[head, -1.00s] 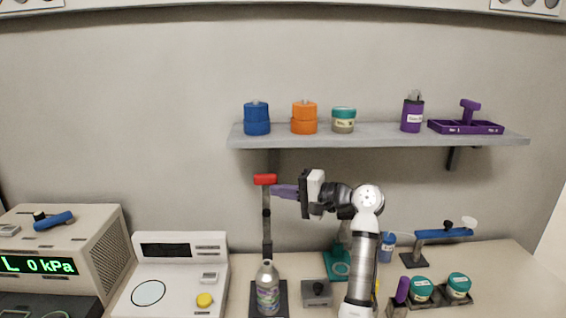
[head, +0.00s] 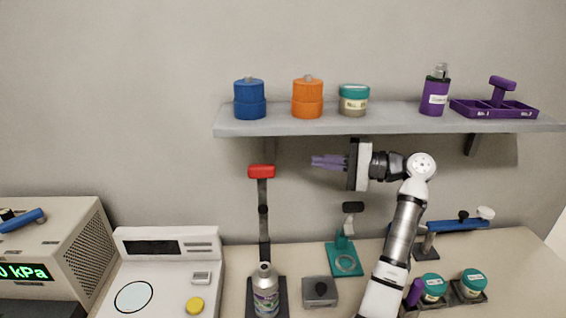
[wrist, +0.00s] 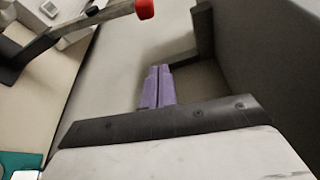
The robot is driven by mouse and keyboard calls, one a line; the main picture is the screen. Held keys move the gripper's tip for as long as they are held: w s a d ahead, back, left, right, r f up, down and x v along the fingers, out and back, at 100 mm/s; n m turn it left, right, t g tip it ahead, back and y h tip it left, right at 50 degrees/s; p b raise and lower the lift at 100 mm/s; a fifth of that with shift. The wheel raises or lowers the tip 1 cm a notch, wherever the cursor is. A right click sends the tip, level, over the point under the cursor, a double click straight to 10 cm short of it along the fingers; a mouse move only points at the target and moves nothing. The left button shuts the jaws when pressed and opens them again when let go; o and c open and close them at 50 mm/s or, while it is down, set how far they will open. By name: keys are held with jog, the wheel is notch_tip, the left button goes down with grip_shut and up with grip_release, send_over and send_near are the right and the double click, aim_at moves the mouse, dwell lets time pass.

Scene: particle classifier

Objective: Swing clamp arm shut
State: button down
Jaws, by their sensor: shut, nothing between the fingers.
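A dark upright arm (head: 263,225) with a red tip (head: 262,171) rises from a black base behind a bottle; it looks like the clamp arm. In the wrist view its red tip (wrist: 145,8) ends a grey bar at the top. My gripper (head: 312,161) points left below the shelf, to the right of the red tip and slightly above it, apart from it. In the wrist view its purple fingers (wrist: 156,70) are together and empty. A grey bottle (head: 265,290) with a label stands in front of the arm.
A shelf (head: 390,117) with jars and a purple tray is close above my gripper. A teal stand (head: 344,259) with a black-topped lever (head: 353,207), a small grey box (head: 320,292) and a blue-armed stand (head: 455,226) are on the bench. A white instrument (head: 168,270) stands left.

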jog(key=shift+a, duration=0.1)
jog(key=b+x, duration=0.4)
jog(key=x, duration=0.6)
jog(key=s, duration=0.1)
jog(key=s+b, duration=0.1)
jog(key=s, duration=0.1)
jog(key=shift+s+r, duration=0.3)
jog(key=shift+s, duration=0.05)
jog(key=shift+s+b, duration=0.1)
jog(key=shift+b, duration=0.2)
